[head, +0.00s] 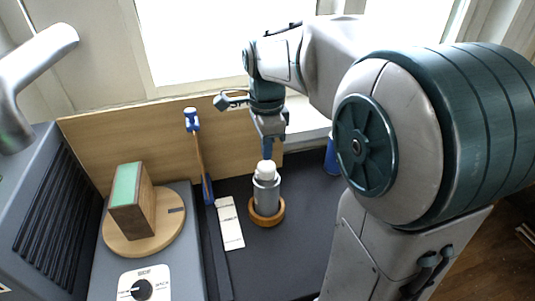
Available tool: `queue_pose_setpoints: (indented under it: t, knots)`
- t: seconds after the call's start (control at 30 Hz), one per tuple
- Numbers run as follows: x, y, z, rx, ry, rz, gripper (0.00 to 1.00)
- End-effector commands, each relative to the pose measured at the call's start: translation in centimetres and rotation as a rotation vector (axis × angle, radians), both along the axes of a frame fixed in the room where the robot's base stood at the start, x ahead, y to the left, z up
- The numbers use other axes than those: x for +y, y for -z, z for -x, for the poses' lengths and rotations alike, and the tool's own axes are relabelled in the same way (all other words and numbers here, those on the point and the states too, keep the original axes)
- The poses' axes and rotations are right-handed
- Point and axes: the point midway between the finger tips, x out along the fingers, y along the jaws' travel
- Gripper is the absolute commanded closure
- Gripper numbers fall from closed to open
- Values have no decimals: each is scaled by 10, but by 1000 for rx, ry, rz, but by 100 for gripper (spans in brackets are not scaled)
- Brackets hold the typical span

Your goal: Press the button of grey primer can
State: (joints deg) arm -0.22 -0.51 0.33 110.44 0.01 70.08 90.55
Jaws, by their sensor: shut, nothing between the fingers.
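The grey primer can (265,195) stands upright on a round wooden base (266,213) on the dark surface. Its top is a white cap or nozzle (266,170). My gripper (268,156) points straight down over the can, its fingers shut with nothing between them. The fingertips are right at the top of the white part; I cannot tell whether they touch it. The button itself is not distinct at this size.
A white card strip (230,223) lies left of the can, and a blue clamp (199,155) stands behind it. A blue cylinder (332,155) is at the right, partly behind my arm. A green-topped wooden block (133,200) sits on a round board at the left.

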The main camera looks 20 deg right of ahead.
Motion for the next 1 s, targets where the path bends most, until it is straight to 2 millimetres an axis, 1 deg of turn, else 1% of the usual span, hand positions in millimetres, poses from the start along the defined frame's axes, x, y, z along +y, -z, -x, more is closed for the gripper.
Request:
queue_pose_setpoints:
  t: [0.03, 0.1, 0.2, 0.6, 0.67, 0.83, 1.0]
  knots:
    - [0, 7, 1, 3, 0, 0, 100]
    - [0, 14, 0, 2, 0, 0, 100]
    - [0, 20, 0, 1, 0, 0, 100]
    - [0, 23, 0, 0, 0, 0, 100]
    - [0, 27, 0, 0, 0, 0, 100]
    - [0, 44, 0, 3, 0, 0, 100]
    - [0, 46, 1, 10, 0, 0, 100]
